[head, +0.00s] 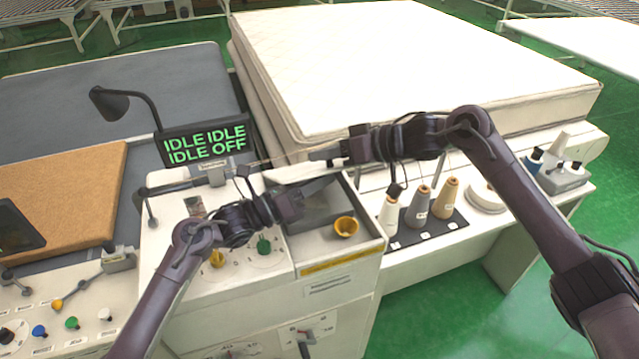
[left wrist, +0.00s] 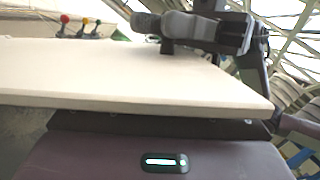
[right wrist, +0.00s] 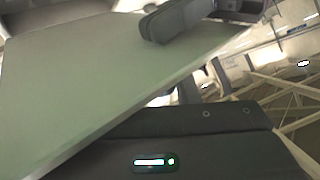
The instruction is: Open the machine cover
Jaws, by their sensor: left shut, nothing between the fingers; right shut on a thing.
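The white machine (head: 325,275) has an uncovered grey compartment (head: 315,218) with a yellow cup (head: 346,226) at its right side. A pale flat panel, which looks like the cover, fills much of the left wrist view (left wrist: 110,75) and lies slanted in the right wrist view (right wrist: 90,85). In the head view I cannot trace its full outline. My left gripper (head: 325,184) is shut and empty over the compartment. My right gripper (head: 318,155) is shut at the compartment's back edge, apparently on the cover; the contact is too small to see clearly.
A display reading IDLE and OFF (head: 205,142) and a lamp (head: 112,103) stand left of the grippers. Several thread cones (head: 418,204) stand to the right. A mattress (head: 400,70) lies behind.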

